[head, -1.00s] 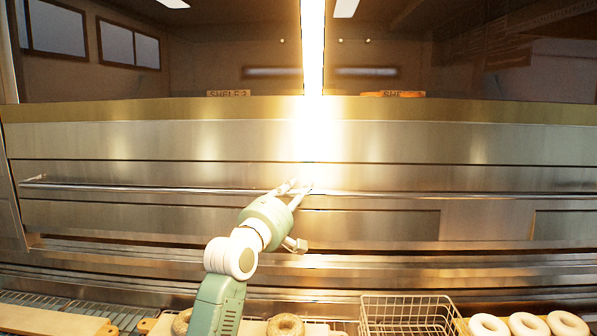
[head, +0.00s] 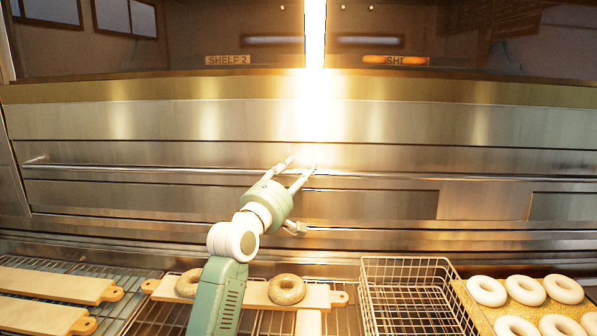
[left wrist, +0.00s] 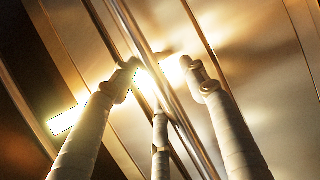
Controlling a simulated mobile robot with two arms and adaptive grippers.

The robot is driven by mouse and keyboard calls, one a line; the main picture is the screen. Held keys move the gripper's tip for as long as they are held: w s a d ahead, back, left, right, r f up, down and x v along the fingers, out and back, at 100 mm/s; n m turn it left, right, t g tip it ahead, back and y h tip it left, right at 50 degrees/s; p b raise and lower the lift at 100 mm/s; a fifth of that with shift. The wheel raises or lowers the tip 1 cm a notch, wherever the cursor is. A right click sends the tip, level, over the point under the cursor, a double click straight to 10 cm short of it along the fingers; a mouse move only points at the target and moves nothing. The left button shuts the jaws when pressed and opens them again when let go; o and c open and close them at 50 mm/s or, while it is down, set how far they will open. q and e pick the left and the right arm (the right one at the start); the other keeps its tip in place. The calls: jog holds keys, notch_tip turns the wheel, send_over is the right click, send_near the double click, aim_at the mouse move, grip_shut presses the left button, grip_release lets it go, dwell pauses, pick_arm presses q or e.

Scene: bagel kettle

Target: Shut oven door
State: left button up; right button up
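The oven front (head: 150,120) is a wide brushed-steel face with a long horizontal handle bar (head: 420,175) across it. It looks upright, and I cannot tell whether the door is fully closed. My left gripper (head: 301,165) reaches up to the bar near the middle of the head view. In the left wrist view its fingers (left wrist: 160,68) are spread, and the bar (left wrist: 172,95) runs diagonally between them. The fingers do not look closed on the bar, and contact is unclear. My right gripper is out of view.
Below the oven, a wooden board (head: 318,297) holds bagels on a wire rack. Another board (head: 55,283) lies at left. A wire basket (head: 410,300) stands right of centre, beside a board of pale bagel rings (head: 525,290). Bright light glares above the gripper.

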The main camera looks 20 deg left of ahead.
pick_arm(q)
jog(key=shift+d+f, duration=0.15)
jog(key=shift+f, duration=0.05)
jog(key=shift+s, duration=0.1)
jog(key=shift+s+f, duration=0.15)
jog(key=shift+s, duration=0.2)
jog(key=v, duration=1.1)
